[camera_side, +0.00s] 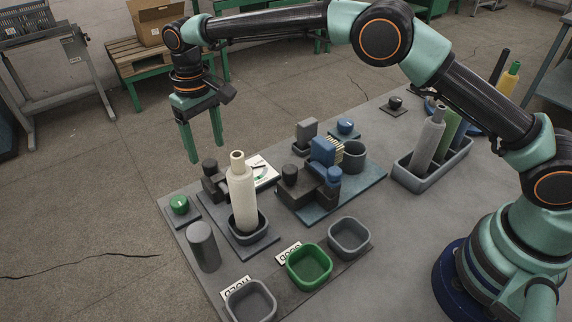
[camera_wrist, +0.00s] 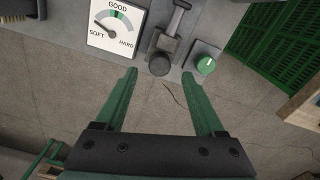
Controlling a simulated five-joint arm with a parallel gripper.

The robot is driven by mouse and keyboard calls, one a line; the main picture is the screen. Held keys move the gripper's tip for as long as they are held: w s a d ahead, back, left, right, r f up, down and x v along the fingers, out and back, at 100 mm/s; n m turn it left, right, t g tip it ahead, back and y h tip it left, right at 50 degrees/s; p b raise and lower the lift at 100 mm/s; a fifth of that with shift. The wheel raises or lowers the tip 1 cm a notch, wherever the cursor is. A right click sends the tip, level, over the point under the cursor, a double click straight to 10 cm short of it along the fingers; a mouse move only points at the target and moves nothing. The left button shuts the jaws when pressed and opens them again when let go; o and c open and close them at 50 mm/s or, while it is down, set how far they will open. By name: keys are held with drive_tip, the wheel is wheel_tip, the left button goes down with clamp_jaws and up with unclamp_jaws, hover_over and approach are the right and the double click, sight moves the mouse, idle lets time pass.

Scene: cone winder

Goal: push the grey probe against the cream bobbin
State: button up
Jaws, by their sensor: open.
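The cream bobbin (camera_side: 242,192) stands upright in a dark square cup on a grey plate. What looks like the grey probe (camera_side: 213,185), a dark slide with a round knob on top, sits just behind and left of the bobbin, apparently apart from it. In the wrist view the probe (camera_wrist: 164,50) shows its round knob between my fingertips in the picture. My gripper (camera_side: 206,152) is open and empty, pointing down, above the probe end of the plate. A gauge card (camera_wrist: 116,25) beside the probe has its needle towards SOFT. The bobbin is outside the wrist view.
A green knob (camera_side: 179,204) and a grey cylinder (camera_side: 203,246) stand left of the plate. A blue-and-black fixture (camera_side: 310,185) stands right of the bobbin. Green (camera_side: 309,267) and grey (camera_side: 349,236) bins lie in front. A tray (camera_side: 431,174) holds several bobbins at right.

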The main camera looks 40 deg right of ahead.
sight(210, 163)
drive_tip(key=shift+f, duration=2.6)
clamp_jaws()
drive_tip(key=shift+r, duration=0.1)
